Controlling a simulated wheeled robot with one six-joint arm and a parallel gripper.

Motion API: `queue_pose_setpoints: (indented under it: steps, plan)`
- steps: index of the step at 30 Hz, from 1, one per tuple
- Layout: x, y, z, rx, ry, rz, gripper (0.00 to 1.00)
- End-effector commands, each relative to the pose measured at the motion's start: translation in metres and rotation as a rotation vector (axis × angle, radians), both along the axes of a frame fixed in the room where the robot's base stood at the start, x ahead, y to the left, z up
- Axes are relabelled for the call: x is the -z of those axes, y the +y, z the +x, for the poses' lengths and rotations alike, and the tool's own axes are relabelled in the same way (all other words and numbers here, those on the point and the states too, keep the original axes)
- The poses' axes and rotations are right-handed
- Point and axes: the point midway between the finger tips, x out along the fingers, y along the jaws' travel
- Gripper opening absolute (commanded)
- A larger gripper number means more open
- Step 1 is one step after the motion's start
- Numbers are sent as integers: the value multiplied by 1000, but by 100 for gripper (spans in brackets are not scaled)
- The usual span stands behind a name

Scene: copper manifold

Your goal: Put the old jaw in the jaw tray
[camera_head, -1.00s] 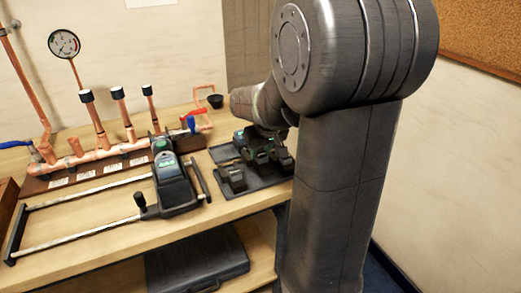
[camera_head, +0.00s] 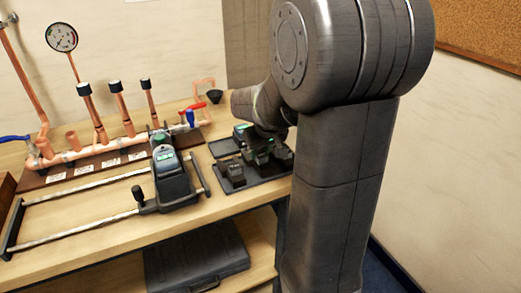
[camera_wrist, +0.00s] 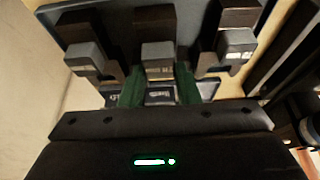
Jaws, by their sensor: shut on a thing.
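The jaw tray (camera_head: 262,184) is a dark flat tray at the right of the bench; part of it (camera_wrist: 60,14) fills the top of the wrist view. My gripper (camera_wrist: 159,82) is over it, its two green fingers on either side of the middle dark jaw block (camera_wrist: 157,54), which it is shut on; I take this as the old jaw. Other jaw blocks stand left (camera_wrist: 85,58) and right (camera_wrist: 236,44) of it. In the head view my arm hides part of the tray. Whether the held block touches the tray I cannot tell.
A press tool with a long frame (camera_head: 175,183) lies left of the tray, and a copper manifold (camera_head: 100,150) with a gauge (camera_head: 61,37) stands behind it. A dark case (camera_head: 198,263) is on the lower shelf. The bench front is partly clear.

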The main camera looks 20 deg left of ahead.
Motion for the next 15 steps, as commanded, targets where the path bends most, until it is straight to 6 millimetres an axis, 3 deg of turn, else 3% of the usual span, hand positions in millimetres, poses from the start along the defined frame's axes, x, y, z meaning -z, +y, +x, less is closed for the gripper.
queue_pose_setpoints:
  steps: [15]
  plan:
    - [8,0,1,0,-3,2,6]
